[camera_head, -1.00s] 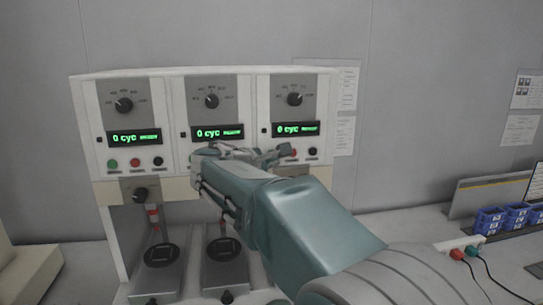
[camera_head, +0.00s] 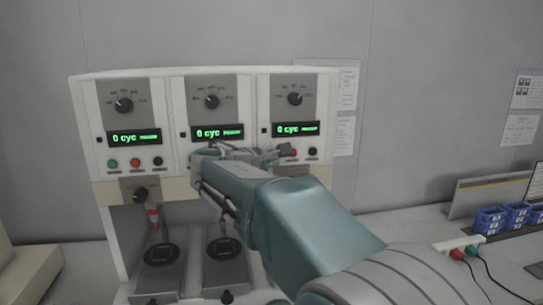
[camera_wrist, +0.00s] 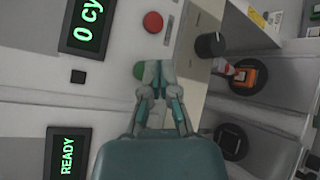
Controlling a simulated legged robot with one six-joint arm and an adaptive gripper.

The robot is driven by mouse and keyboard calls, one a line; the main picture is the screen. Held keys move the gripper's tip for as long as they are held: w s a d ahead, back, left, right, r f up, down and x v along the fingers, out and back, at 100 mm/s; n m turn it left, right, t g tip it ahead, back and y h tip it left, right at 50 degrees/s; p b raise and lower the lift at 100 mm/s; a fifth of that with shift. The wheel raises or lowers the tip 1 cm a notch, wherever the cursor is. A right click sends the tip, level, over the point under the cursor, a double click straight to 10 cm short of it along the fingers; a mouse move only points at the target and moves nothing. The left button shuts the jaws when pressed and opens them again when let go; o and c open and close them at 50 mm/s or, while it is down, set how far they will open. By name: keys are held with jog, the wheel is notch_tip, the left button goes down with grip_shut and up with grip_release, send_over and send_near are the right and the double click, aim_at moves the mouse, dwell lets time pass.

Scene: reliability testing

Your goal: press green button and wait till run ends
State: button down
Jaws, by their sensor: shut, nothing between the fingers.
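The test machine (camera_head: 182,85) has three stations side by side, each with a lit green display and a knob. The right station's display (camera_head: 296,129) reads 0 cyc. My gripper (camera_head: 278,153) is at the right station's button row, and the wrist view shows its fingers (camera_wrist: 155,75) closed together and empty. The green button (camera_wrist: 139,71) shows just beside the fingertips, partly covered by them. I cannot tell whether they touch it. In the head view this button is hidden behind my gripper. The red button (camera_wrist: 153,22) is clear of the fingers.
The left station's green button (camera_head: 112,163) and red button (camera_head: 135,162) are uncovered. A black knob (camera_wrist: 210,45) and an orange item (camera_wrist: 247,77) lie to the right of the fingers in the wrist view. Blue bins (camera_head: 490,220) stand far right.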

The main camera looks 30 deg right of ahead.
jog(key=shift+w, duration=0.1)
jog(key=shift+w+d+r, duration=0.1)
jog(key=shift+w+d, duration=0.05)
jog(key=shift+w, duration=0.1)
